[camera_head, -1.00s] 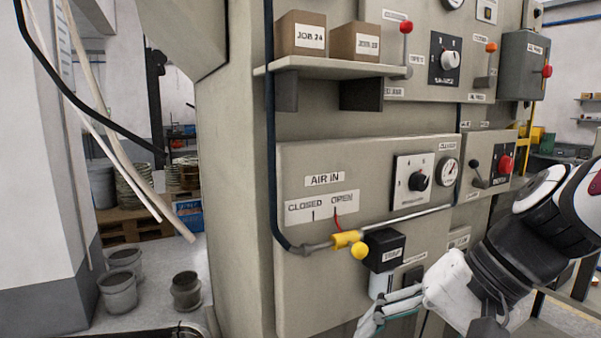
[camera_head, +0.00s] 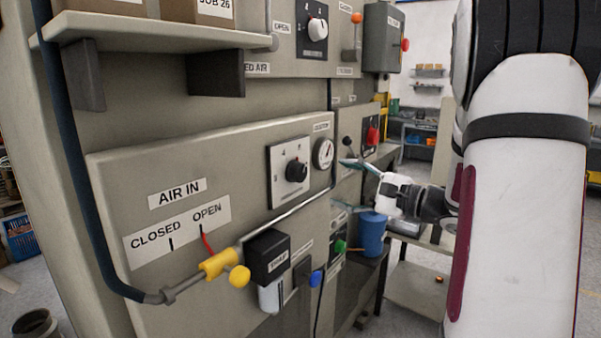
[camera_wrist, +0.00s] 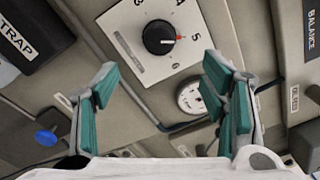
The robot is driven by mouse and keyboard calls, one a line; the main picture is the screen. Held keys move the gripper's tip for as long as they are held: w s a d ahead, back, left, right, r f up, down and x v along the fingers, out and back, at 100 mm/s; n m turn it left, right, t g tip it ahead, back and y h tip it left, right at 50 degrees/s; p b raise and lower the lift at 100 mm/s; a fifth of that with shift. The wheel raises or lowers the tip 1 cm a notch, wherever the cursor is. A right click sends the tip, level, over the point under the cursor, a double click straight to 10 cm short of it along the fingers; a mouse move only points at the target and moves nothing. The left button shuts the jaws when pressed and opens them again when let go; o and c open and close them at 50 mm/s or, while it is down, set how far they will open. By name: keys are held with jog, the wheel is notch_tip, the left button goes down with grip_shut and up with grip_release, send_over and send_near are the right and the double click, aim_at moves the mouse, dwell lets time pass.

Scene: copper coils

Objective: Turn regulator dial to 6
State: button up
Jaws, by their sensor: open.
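The regulator dial is a round black knob (camera_head: 296,171) on a pale numbered plate (camera_head: 275,181), fixed to the beige air panel. In the wrist view the knob (camera_wrist: 158,37) shows at the top, with numbers 3 to 6 around it; its red-and-white mark points about toward 5. My gripper (camera_head: 343,183) is open and empty, to the right of the dial in the head view and apart from it. In the wrist view its teal-padded fingers (camera_wrist: 160,68) are spread wide, with the knob between and beyond their tips.
A round gauge (camera_head: 323,153) sits beside the dial plate. A metal pipe runs below it to a yellow valve handle (camera_head: 220,264) by the AIR IN label. A black trap box (camera_head: 267,257) is under the pipe. A shelf (camera_head: 150,35) juts out above. A blue container (camera_head: 371,235) stands behind my gripper.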

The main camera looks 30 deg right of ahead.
aim_at(302, 174)
jog(key=p+x, duration=0.1)
jog(key=x, duration=1)
jog(key=shift+w+a, duration=0.15)
jog(key=shift+w, duration=0.05)
jog(key=c, duration=1.2)
